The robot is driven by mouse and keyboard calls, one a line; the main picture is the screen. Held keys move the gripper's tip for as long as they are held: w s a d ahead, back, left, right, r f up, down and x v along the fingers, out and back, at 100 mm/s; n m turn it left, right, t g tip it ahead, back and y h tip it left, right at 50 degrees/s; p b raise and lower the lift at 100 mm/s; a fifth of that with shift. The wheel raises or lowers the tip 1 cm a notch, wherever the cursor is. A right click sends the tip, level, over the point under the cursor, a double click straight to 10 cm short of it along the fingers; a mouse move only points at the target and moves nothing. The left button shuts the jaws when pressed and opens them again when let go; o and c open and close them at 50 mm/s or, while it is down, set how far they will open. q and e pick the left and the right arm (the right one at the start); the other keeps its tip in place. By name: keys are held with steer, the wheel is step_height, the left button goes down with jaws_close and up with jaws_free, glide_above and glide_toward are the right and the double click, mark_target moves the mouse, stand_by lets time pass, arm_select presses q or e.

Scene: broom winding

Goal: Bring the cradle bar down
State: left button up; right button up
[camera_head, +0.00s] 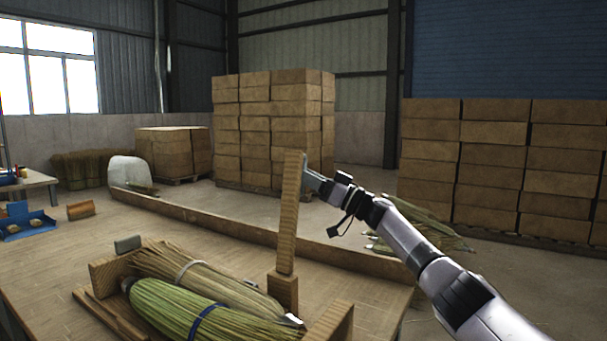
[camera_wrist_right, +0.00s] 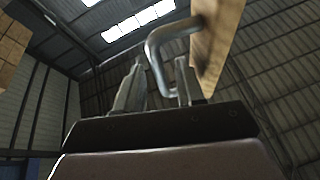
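The cradle bar (camera_head: 289,215) is a wooden bar standing nearly upright from a wooden block (camera_head: 283,290) at the cradle's side. Its edge also shows in the right wrist view (camera_wrist_right: 216,42), with a bent metal handle (camera_wrist_right: 156,52) on it. My right gripper (camera_head: 314,180) is at the bar's upper part. In the wrist view its fingers (camera_wrist_right: 160,82) stand apart, one on each side of the handle, with a gap visible. Two straw bundles, one tan (camera_head: 205,279) and one green with a blue band (camera_head: 190,314), lie in the cradle under the bar. My left gripper is not visible.
The workbench (camera_head: 60,262) has a raised wooden back edge (camera_head: 230,226). Blue trays (camera_head: 24,226) and a small wooden block (camera_head: 81,210) sit at the left. More straw (camera_head: 425,225) lies behind my right arm. Stacked cartons (camera_head: 270,130) stand farther back.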

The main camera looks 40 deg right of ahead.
steer(key=shift+w+a+r, duration=0.25)
steer(key=shift+w+a, duration=0.05)
steer(key=shift+w, duration=0.25)
jaws_close()
